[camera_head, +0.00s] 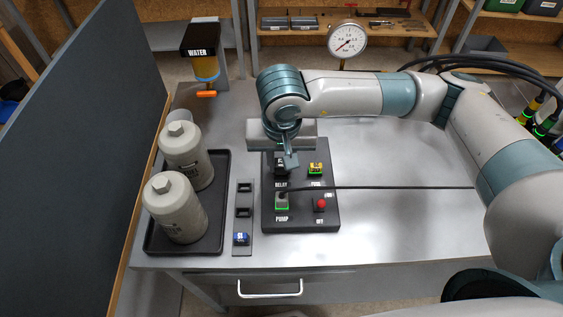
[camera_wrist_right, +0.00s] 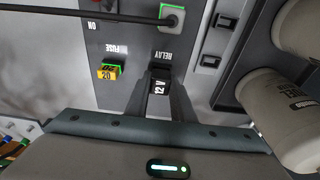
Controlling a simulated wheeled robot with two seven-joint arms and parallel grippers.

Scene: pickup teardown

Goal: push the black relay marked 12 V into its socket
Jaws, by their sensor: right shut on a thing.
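The black relay marked 12 V (camera_wrist_right: 158,87) is between the fingers of my right gripper (camera_wrist_right: 160,92) in the wrist view, over the RELAY place of the dark panel (camera_wrist_right: 138,42). In the head view the right gripper (camera_head: 287,160) reaches down at the panel's upper left and partly covers the relay (camera_head: 280,168). The gripper is shut on the relay. The socket is hidden beneath it, so I cannot tell how deep the relay sits. My left gripper is not in view.
A yellow fuse (camera_head: 316,168) sits right of the relay. Below are a grey plug with a black cable (camera_head: 282,201) and a red switch (camera_head: 321,204). A slotted strip (camera_head: 243,218) holds a blue part. Two canisters (camera_head: 178,208) stand in a black tray (camera_head: 215,238).

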